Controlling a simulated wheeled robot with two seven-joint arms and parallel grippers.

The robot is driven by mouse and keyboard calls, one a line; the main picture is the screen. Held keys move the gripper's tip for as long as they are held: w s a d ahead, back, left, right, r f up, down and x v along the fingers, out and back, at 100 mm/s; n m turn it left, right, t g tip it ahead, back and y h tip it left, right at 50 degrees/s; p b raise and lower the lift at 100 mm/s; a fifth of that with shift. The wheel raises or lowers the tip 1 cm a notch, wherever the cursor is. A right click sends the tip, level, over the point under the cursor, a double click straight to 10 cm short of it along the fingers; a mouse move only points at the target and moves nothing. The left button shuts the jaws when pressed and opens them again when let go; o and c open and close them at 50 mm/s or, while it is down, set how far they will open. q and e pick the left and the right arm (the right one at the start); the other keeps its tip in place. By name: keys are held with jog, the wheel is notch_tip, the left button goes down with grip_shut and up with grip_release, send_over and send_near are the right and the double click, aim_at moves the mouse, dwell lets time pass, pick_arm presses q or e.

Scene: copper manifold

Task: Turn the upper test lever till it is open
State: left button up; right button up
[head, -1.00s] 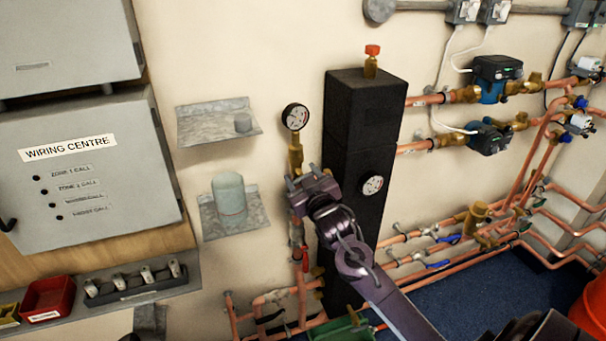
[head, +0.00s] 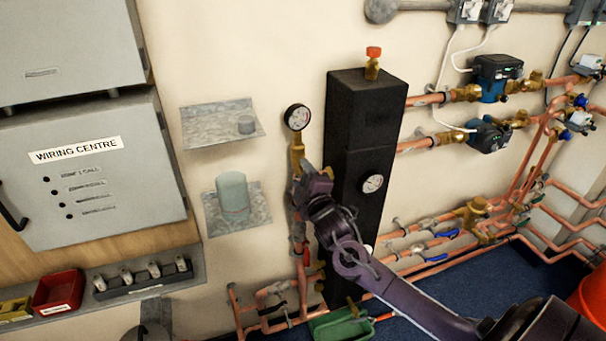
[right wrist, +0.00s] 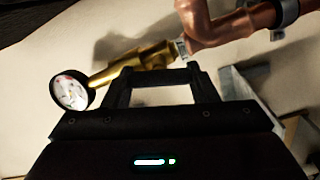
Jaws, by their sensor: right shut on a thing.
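My right gripper (head: 299,188) is at the vertical test pipe, just below the brass fitting (head: 297,155) that carries a round gauge (head: 297,117). In the right wrist view its fingers (right wrist: 160,72) meet in front of the brass body (right wrist: 128,66), with the gauge (right wrist: 70,91) to the left. The gripper is shut on the upper test lever, which the fingers hide almost wholly; its angle cannot be told. A red lever (head: 306,256) shows lower on the same pipe, apart from the gripper. My left gripper is not in view.
A black tall block (head: 365,125) with a gauge stands right beside my right gripper. Two metal shelves (head: 190,135) jut from the wall at left, the lower one with a grey cylinder (head: 233,192). Copper pipes (head: 500,225) with several valves run at right. A green tray (head: 340,325) is below.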

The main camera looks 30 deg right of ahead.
jog(key=shift+f+n+p, duration=0.1)
jog(key=shift+n+p, duration=0.25)
jog(key=shift+n, duration=1.65)
jog(key=o, duration=1)
jog(key=b+v, duration=0.1)
jog(key=v, duration=0.6)
jog(key=shift+s+a, duration=0.1)
jog(key=shift+s, duration=0.3)
